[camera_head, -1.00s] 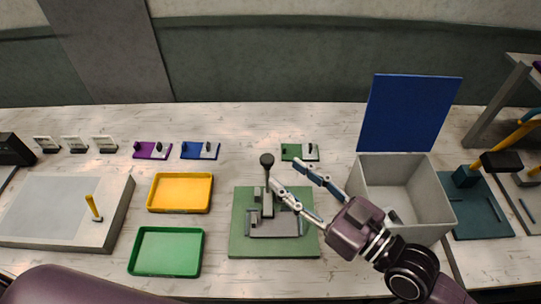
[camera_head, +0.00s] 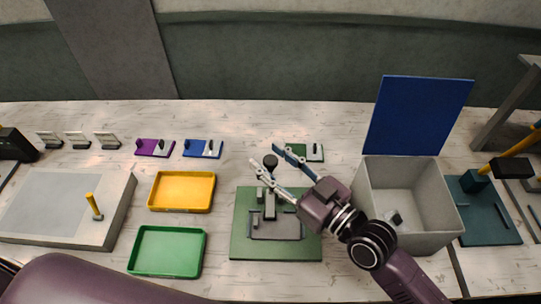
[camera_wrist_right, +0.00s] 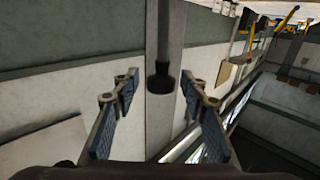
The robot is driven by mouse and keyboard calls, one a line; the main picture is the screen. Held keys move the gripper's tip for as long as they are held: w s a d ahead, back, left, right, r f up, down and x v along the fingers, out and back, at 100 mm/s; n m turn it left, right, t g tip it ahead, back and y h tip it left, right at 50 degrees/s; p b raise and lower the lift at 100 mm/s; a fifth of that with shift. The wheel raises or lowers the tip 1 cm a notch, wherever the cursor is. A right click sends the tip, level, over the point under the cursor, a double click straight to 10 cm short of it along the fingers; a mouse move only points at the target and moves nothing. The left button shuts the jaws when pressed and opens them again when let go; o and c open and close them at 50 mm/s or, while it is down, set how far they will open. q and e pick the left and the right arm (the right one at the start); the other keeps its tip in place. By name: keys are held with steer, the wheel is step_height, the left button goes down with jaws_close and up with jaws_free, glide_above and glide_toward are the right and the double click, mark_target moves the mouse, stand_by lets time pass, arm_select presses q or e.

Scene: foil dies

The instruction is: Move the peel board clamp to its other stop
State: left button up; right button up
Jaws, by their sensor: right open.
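A grey fixture with an upright lever stands on a green board (camera_head: 241,240) at the middle of the table. The lever ends in a black knob (camera_head: 270,161). A grey board (camera_head: 50,203) with a yellow handle (camera_head: 94,206) lies at the left. I cannot tell for sure which of these is the peel board clamp. My right gripper (camera_head: 267,157) is open, its fingertips on either side of the black knob in the head view. In the right wrist view the black knob (camera_wrist_right: 161,79) shows between the spread fingers; contact is not visible. My left gripper is out of view.
A yellow tray (camera_head: 181,209) and a green tray (camera_head: 167,273) lie left of the green board. A grey bin (camera_head: 405,242) with a raised blue lid (camera_head: 418,115) stands right, near my right arm.

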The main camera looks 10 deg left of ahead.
steer(key=shift+a, duration=0.1)
steer(key=shift+c, duration=0.5)
jaws_close()
steer(key=shift+w, duration=0.15)
